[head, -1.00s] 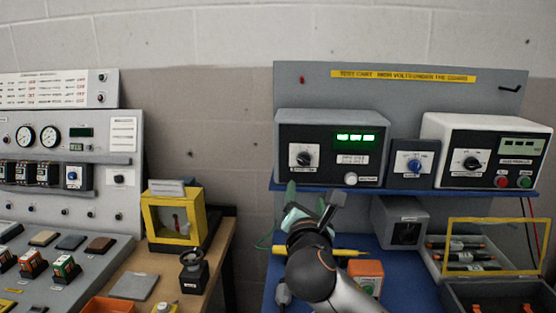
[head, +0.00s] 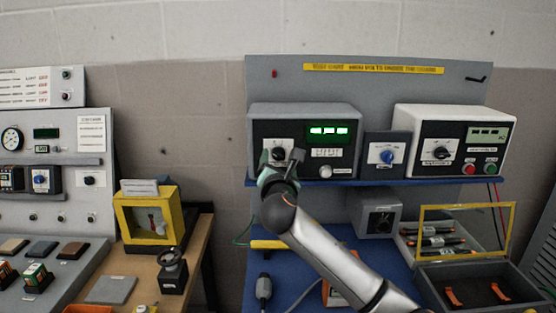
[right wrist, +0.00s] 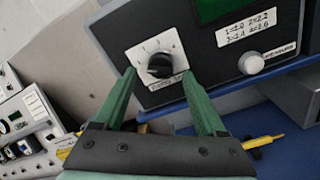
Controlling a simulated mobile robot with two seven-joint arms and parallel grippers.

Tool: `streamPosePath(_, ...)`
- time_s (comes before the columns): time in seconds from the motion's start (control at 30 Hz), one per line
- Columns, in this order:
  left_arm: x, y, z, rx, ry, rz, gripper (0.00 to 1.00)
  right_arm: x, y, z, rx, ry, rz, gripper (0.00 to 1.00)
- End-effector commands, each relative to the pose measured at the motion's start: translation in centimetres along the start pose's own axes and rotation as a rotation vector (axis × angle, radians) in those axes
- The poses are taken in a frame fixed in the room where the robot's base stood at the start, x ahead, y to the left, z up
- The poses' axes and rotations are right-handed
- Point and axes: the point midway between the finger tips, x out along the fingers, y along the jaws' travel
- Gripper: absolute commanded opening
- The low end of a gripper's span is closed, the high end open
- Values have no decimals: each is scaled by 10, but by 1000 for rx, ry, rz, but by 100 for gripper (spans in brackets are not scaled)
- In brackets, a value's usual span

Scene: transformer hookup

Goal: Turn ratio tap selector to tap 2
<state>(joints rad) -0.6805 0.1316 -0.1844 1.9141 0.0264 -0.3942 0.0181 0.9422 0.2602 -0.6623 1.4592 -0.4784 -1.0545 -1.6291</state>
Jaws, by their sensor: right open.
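The ratio tap selector is a black knob (right wrist: 160,66) on a white dial plate, at the left of a dark-faced meter box (head: 345,175) with a lit green display. A label beside it in the right wrist view lists numbered ratios. My right gripper (right wrist: 158,76) has green fingers, open, pointing at the dial. In the right wrist view the knob appears between the two fingertips, with gaps on both sides; I cannot tell how far the tips are from the panel. In the head view the gripper (head: 282,167) partly covers the knob and dial. My left gripper is not in view.
A blue-knob box (head: 384,155) and a white-topped meter (head: 452,145) stand to the right on the blue shelf. A white round button (right wrist: 251,64) sits right of the dial. Below are a grey box (head: 377,216) and a yellow-framed tray (head: 466,206).

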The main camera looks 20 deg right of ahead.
Motion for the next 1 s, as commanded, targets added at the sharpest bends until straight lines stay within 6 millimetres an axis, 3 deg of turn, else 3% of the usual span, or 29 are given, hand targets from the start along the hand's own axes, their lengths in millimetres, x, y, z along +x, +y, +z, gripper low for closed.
streamPosePath(0.47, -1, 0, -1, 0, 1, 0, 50, 11, 0, 0, 0, 0, 0, 73)
streamPosePath(1.0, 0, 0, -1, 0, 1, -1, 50, 11, 0, 0, 0, 0, 0, 15)
